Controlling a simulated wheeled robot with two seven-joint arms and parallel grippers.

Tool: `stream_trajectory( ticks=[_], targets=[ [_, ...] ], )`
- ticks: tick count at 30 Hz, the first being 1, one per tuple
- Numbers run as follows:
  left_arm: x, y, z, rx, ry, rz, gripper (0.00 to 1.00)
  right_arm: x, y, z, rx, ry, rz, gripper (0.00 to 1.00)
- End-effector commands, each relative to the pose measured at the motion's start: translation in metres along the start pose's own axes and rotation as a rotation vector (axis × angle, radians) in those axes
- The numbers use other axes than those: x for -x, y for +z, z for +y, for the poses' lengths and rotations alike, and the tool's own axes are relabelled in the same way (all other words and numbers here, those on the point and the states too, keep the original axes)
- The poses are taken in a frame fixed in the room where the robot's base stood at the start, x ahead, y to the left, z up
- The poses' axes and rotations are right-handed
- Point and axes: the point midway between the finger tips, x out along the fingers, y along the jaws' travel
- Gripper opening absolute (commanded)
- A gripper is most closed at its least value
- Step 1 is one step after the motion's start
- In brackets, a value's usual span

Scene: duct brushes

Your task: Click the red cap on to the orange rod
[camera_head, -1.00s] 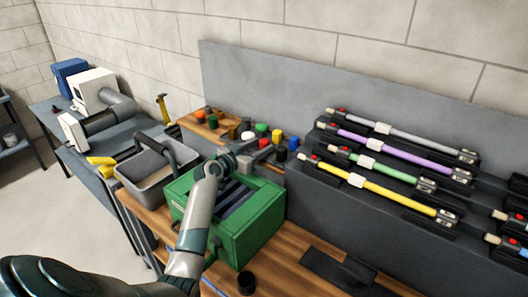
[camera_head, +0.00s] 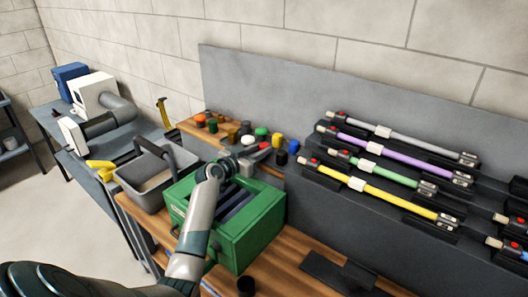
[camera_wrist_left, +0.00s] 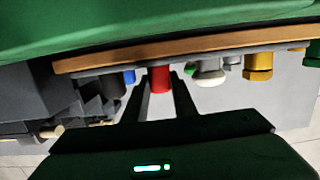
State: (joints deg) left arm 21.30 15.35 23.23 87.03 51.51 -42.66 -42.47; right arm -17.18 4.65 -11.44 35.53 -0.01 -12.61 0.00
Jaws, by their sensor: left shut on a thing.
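The red cap (camera_head: 265,146) is among the caps on the wooden board behind the green box. It also shows upright between the two dark fingers in the left wrist view (camera_wrist_left: 160,80). My left gripper (camera_head: 258,152) is shut on it, above the far edge of the green box; in the left wrist view its fingers (camera_wrist_left: 160,88) flank the cap. Whether the cap is clear of the board, I cannot tell. No orange rod shows clearly; the rods in sight are grey (camera_head: 415,140), purple (camera_head: 395,151), green (camera_head: 390,176) and yellow (camera_head: 390,196). My right gripper is not in view.
The green box (camera_head: 245,240) stands on the wooden bench below my left arm. A grey bin (camera_head: 190,162) stands left of it. The rods rest on a stepped dark rack at right.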

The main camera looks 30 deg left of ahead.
Motion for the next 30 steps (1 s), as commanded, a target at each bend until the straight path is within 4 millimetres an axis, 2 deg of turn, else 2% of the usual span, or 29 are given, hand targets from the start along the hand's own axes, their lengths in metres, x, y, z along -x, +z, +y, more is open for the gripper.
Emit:
stream_trajectory(
  ticks=[24,30],
  targets=[
    [0.008,-0.052,0.000,-0.002,0.000,0.000,0.00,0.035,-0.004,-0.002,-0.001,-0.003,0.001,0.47],
    [0.009,-0.059,0.000,0.000,0.000,0.000,0.00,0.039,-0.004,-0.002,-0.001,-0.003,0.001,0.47]
  ],
)
